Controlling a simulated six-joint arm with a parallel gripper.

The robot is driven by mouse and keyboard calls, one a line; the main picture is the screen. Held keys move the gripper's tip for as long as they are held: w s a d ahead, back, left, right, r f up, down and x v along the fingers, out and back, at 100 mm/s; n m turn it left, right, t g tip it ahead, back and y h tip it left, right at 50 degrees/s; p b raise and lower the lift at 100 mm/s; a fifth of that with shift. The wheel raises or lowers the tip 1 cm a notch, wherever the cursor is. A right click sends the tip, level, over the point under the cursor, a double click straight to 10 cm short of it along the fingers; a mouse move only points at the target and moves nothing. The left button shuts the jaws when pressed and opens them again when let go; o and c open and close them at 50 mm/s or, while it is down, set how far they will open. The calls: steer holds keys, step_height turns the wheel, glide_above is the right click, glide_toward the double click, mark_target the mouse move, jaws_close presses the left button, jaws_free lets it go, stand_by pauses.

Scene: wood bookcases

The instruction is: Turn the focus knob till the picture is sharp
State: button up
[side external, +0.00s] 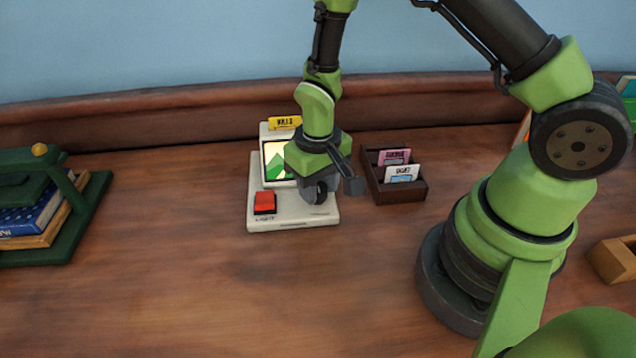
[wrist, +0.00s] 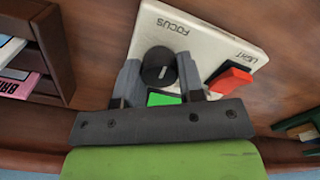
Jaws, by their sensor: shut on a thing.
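The viewer is a cream device (side external: 262,222) on the desk, with a yellow-labelled card (side external: 284,123) on top. Its lit screen (side external: 274,158) shows a green hill shape, partly hidden by my gripper. The dark round focus knob (wrist: 158,68) has a pale mark and sits beside the word FOCUS. My gripper (wrist: 160,77) reaches down over the device and is shut on the knob, one finger on each side; it also shows in the side view (side external: 335,188). From these views I cannot tell how sharp the picture is.
A red light switch (side external: 265,202) is on the device near the knob, close to a finger in the wrist view (wrist: 228,82). A dark wooden box (side external: 400,192) with cards stands to the right. A green book stand (side external: 80,220) is at left. The front desk is clear.

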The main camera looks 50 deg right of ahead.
steer(key=shift+m, duration=0.7)
steer(key=o, duration=0.9)
steer(key=shift+r, duration=0.1)
step_height(320, 180, up, 10)
steer(key=shift+f, duration=0.1)
steer(key=s+r+t, duration=0.2)
steer(key=s+r, duration=0.2)
steer(key=r, duration=0.2)
steer(key=s+r+t+y, duration=0.1)
steer(key=s+r+t, duration=0.1)
steer(key=s+r, duration=0.3)
steer(key=s+r+t+y, duration=0.1)
steer(key=s+r+t, duration=0.2)
steer(key=r, duration=0.3)
steer(key=shift+s+r, duration=0.4)
steer(key=shift+s, duration=0.25)
